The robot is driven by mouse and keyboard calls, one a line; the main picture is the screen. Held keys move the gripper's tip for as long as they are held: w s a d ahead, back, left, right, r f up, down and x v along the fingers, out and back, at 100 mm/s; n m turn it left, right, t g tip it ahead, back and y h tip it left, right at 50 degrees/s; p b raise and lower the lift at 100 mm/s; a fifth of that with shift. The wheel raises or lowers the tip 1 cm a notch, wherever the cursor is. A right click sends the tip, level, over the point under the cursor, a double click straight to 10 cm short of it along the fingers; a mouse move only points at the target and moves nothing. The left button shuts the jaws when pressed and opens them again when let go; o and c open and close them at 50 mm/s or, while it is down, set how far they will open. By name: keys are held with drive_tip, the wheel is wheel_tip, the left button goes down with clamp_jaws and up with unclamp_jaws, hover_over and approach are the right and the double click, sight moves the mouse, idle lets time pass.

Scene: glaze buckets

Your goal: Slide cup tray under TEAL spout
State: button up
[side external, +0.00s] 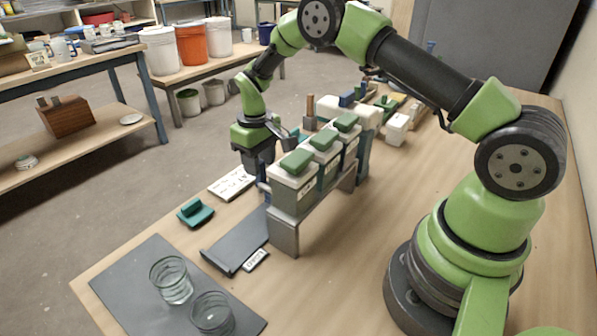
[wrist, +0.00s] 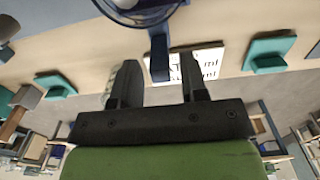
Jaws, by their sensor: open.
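A blue ring-shaped tray (wrist: 140,12) with a straight blue handle (wrist: 159,58) shows at the top of the wrist view, cut off by the frame edge. My gripper (wrist: 158,75) is open, with one finger on each side of the handle; I cannot tell whether either touches it. The bucket labels are too small to read, and I cannot tell which spout is teal.
A white printed card (side external: 232,183) and a teal block (side external: 195,212) lie left of the rack. A dark slab (side external: 236,247) lies before it. Two clear glasses (side external: 171,280) stand on a dark mat (side external: 130,270) at the front. More items crowd the table behind the buckets.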

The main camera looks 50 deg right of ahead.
drive_tip(key=shift+r, duration=3.35)
drive_tip(key=s+a+r+m+t, duration=0.1)
drive_tip(key=s+a+r+t, duration=0.1)
drive_tip(key=s+r, duration=0.5)
drive_tip(key=s+a+r+m+t, duration=0.1)
drive_tip(key=s+a+r+t, duration=0.15)
drive_tip(key=r, duration=0.75)
drive_tip(key=s+a+r+m+t+y, duration=0.2)
drive_tip(key=s, duration=1.4)
drive_tip(key=shift+s+t, duration=0.25)
drive_tip(key=shift+t, duration=0.1)
